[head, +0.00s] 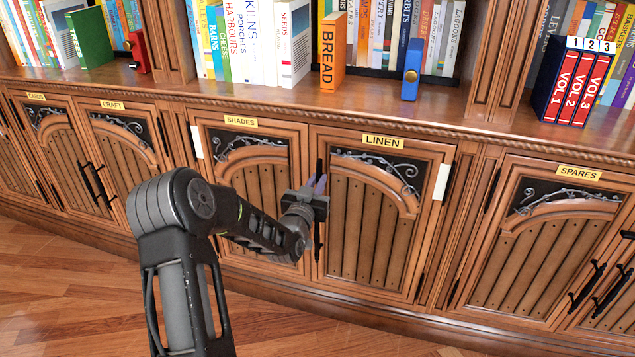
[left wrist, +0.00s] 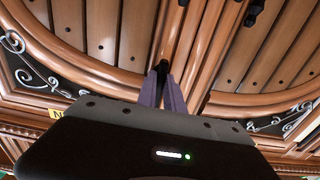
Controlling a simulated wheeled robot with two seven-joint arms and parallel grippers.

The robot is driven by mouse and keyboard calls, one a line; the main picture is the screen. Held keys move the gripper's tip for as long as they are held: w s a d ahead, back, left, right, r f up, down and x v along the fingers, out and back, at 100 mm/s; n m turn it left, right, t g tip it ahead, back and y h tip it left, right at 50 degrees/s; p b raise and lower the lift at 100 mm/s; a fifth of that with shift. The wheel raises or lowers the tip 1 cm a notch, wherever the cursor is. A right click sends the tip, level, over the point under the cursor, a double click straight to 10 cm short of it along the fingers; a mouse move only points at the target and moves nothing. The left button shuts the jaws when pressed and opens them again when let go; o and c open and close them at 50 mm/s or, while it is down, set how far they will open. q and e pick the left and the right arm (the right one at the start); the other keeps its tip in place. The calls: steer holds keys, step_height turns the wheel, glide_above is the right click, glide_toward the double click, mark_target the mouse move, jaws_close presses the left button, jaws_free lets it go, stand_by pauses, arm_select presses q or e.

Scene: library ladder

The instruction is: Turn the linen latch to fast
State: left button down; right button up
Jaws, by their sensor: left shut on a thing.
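The LINEN door (head: 354,230) is a brown arched cupboard door under a yellow LINEN label (head: 383,141); it looks closed. My left gripper (head: 318,186) is at its left edge, beside the SHADES door (head: 262,185). In the left wrist view, the purple fingers (left wrist: 169,92) are shut on a small black piece (left wrist: 162,67) at the seam between the doors. It looks like the latch, but the fingers hide most of it and its turn cannot be read. A black upright handle (head: 317,242) shows just below the gripper. My right gripper is not in view.
Above is a shelf ledge with an orange BREAD book (head: 332,52), a blue block (head: 412,70) and red volumes (head: 572,88). The SPARES door (head: 545,235) is to the right. White strips flank the two middle doors. The wooden floor (head: 60,300) is clear.

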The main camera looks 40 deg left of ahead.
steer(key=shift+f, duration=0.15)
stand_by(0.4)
arm_select(q)
steer(key=n+b, duration=0.1)
steer(key=n, duration=0.1)
steer(key=n+b, duration=0.2)
steer(key=shift+a+f+n+b, duration=0.15)
steer(key=shift+n+b, duration=0.15)
steer(key=shift+n, duration=0.1)
steer(key=n+b, duration=0.2)
steer(key=n, duration=0.1)
steer(key=shift+s+a+n, duration=0.1)
steer(key=shift+n, duration=0.2)
steer(key=shift+a+f+n+b, duration=0.1)
steer(key=shift+n+b, duration=0.95)
steer(key=shift+n, duration=1.4)
steer(key=shift+a+f+n+b, duration=0.1)
steer(key=shift+n+b, duration=0.9)
steer(key=shift+n, duration=1.45)
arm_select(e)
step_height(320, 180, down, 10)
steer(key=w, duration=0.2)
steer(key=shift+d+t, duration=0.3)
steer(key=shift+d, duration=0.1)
arm_select(q)
steer(key=c, duration=1.5)
jaws_free()
steer(key=shift+d, duration=0.1)
